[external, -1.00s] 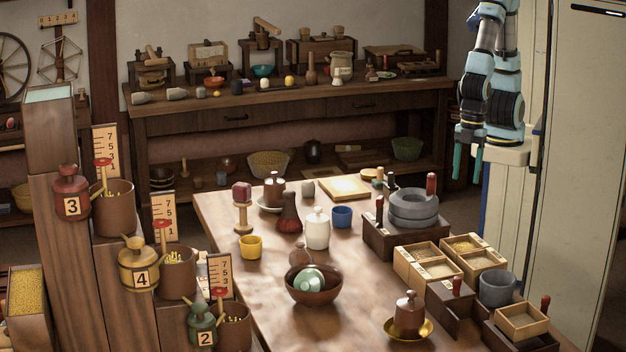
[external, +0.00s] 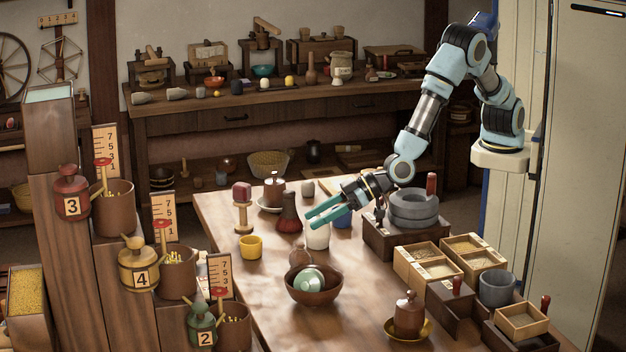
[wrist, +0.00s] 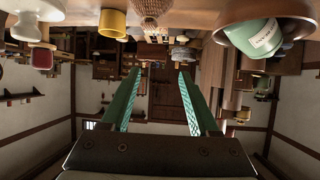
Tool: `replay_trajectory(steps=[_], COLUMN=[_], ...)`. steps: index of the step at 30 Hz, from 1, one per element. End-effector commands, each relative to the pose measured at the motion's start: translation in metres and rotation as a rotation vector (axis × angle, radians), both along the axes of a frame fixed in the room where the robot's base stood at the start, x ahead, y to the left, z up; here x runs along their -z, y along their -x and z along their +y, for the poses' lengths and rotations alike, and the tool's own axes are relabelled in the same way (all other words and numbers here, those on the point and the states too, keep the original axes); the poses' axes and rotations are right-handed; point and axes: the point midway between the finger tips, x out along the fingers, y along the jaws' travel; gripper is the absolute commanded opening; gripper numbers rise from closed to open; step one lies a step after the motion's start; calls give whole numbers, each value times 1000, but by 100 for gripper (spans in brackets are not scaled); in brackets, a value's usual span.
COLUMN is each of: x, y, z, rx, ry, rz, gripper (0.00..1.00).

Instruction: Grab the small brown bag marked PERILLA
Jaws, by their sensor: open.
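A small brown bag-like thing (external: 300,255) stands on the table just behind the wooden bowl; I cannot read any marking on it. A brown, textured thing that looks like it hangs at the top edge of the wrist view (wrist: 150,10), partly cut off. My gripper (external: 311,219) is open and empty, its two green fingers pointing left above the table, beyond and above the bag. In the wrist view the fingers (wrist: 160,72) are spread with nothing between them.
A brown bowl (external: 314,297) holds a pale green labelled thing (external: 309,280). A yellow cup (external: 250,247), a white jar (external: 318,240) partly behind my fingers and a dark red flask (external: 289,222) stand close by. Grey millstones (external: 414,208) and wooden boxes stand right. The front left of the table is clear.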

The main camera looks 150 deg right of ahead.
Motion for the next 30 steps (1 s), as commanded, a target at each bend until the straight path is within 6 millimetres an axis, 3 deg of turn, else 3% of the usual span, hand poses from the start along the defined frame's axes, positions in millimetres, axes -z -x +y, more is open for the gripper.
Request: replay_trajectory(steps=[1,5,15,23,30], x=[4,7,55,75,89], y=[-2,-2,-2,-2,-21], z=[-13,-29,-30,-30,-59], rx=[34,83,87,87,88], ry=[31,76,81,80,80], rz=[-13,-34,-34,-35,-37], gripper=[61,61,61,61,61])
